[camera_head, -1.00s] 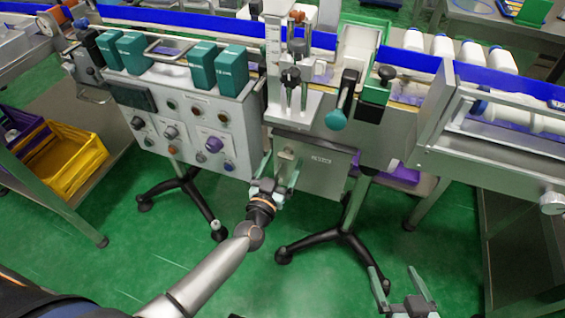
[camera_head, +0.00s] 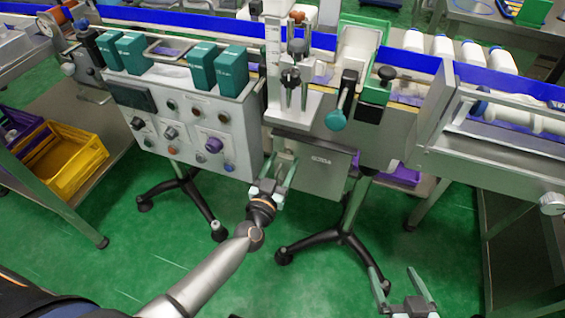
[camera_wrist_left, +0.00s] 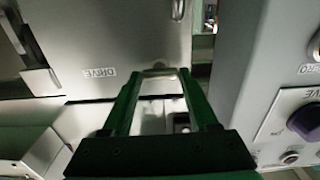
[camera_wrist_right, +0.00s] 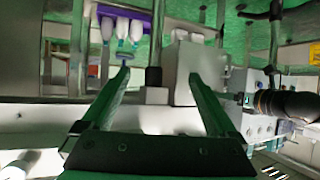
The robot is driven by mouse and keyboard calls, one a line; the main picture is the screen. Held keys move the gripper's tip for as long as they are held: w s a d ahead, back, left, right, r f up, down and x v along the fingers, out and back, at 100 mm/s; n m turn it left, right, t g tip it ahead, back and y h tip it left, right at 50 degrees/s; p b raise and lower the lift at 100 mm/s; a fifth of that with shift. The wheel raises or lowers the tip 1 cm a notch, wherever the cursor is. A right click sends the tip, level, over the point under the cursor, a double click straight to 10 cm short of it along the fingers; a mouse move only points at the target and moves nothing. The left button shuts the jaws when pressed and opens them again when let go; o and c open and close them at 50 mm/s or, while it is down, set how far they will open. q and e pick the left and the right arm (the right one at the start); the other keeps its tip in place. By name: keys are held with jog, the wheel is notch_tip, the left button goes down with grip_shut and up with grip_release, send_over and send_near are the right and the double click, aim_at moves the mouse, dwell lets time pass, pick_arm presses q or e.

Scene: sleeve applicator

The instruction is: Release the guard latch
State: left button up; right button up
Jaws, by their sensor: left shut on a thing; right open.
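The grey cover panel marked DRIVE (camera_head: 325,172) hangs under the machine, right of the control box. My left gripper (camera_head: 280,165) is at the panel's left edge, beside the control box. In the left wrist view its fingers are shut on a small pale metal piece (camera_wrist_left: 158,73), which looks like the guard latch; its shape is mostly hidden between the fingertips. The DRIVE panel (camera_wrist_left: 110,45) appears upside down there. My right gripper (camera_head: 393,268) is open and empty, low over the green floor, away from the panel; its fingers also show in the right wrist view (camera_wrist_right: 157,80).
The control box (camera_head: 185,135) with knobs and buttons stands close left of my left gripper. Machine legs with black feet (camera_head: 318,240) stand below. A yellow crate (camera_head: 75,165) is on a shelf at left. White bottles (camera_head: 470,55) stand at the conveyor. Open floor lies in front.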

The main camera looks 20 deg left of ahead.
jog(key=shift+f, duration=0.1)
pick_arm(q)
jog(key=shift+n, duration=1.2)
jog(key=n, duration=0.2)
jog(key=shift+n, duration=3.1)
jog(key=n+b, duration=0.1)
jog(key=n, duration=0.4)
jog(key=shift+f+n, duration=0.1)
jog(key=shift+n, duration=0.2)
jog(key=shift+n+b, duration=0.3)
jog(key=shift+n, duration=0.6)
pick_arm(e)
jog(key=w+r+n+t+y, duration=0.1)
jog(key=w+r+t, duration=0.2)
jog(key=r, duration=0.5)
jog(key=shift+w+r+t, duration=0.2)
jog(key=shift+w+t, duration=0.05)
jog(key=shift+t, duration=0.15)
jog(key=shift+r, duration=0.15)
